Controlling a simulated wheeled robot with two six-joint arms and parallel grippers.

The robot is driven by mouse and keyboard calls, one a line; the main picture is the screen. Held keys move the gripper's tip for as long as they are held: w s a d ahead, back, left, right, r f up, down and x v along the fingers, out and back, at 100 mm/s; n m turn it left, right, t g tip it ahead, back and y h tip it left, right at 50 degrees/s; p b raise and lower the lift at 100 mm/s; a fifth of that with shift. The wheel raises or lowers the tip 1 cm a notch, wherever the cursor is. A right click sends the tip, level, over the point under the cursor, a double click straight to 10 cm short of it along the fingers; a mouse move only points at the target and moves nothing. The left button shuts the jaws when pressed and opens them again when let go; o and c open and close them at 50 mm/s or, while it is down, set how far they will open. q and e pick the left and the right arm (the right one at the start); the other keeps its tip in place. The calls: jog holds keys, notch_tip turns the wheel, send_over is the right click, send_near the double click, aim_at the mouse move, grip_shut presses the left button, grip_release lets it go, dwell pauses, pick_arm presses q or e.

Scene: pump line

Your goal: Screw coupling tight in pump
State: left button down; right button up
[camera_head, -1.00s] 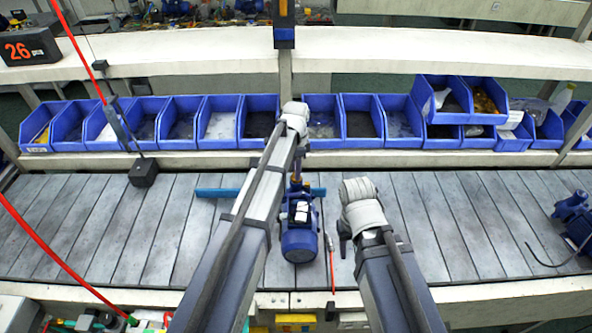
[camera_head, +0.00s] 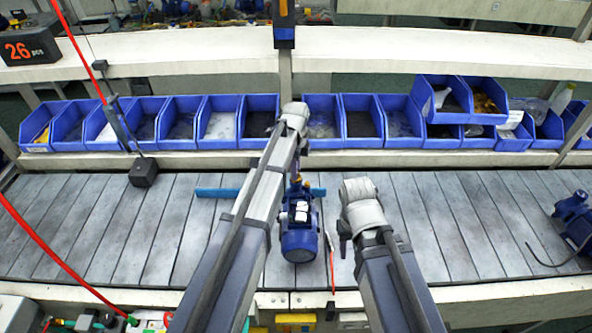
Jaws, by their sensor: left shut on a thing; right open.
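The blue pump (camera_head: 299,232) stands on the slatted conveyor in the middle, with pale labels on its top. At its far end is a small brassy and dark part, likely the coupling (camera_head: 296,182), partly hidden by my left arm. My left gripper (camera_head: 297,168) reaches down over that far end and is shut on this part; its fingertips are mostly hidden. My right gripper (camera_head: 345,243) is open and empty, just to the right of the pump and apart from it.
A blue bar (camera_head: 215,192) lies across the conveyor behind the pump. A red tool (camera_head: 331,262) lies right of the pump. Another blue pump (camera_head: 575,220) stands at the far right. Blue bins (camera_head: 218,128) line the back shelf.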

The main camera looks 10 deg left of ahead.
dwell(0.3)
pick_arm(q)
jog(key=m, duration=0.3)
jog(key=shift+m, duration=0.3)
jog(key=c, duration=0.8)
grip_release()
jog(key=shift+o, duration=0.2)
jog(key=shift+n, duration=1.7)
